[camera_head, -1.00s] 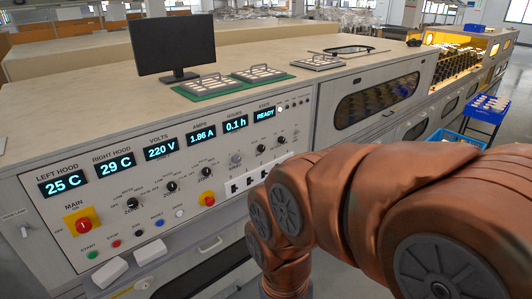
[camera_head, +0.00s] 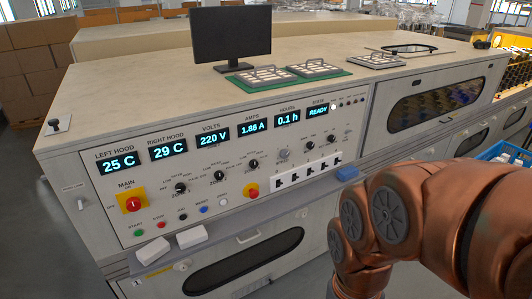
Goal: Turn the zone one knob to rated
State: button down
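The control panel (camera_head: 110,215) faces me on the front of the long pale bench. Three black zone knobs sit in a rising row under the displays. The leftmost, seemingly the zone one knob (camera_head: 181,188), has small position marks around it; its pointer is too small to read. The second knob (camera_head: 218,175) and third knob (camera_head: 252,163) are to its right. My copper arm fills the lower right, apart from the knobs in the picture. My gripper is out of view.
A red main switch (camera_head: 131,203) on a yellow plate is left of the knobs. Start button (camera_head: 139,233) and stop button (camera_head: 161,225) sit below. Displays read 25 C, 29 C, 220 V, 1.86 A, 0.1 h and READY. White blocks (camera_head: 184,240) lie on the ledge below.

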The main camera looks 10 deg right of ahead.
aim_at(181, 188)
jog(key=k, duration=0.45)
jog(key=u, duration=1.35)
jog(key=i, duration=0.15)
jog(key=u, duration=0.55)
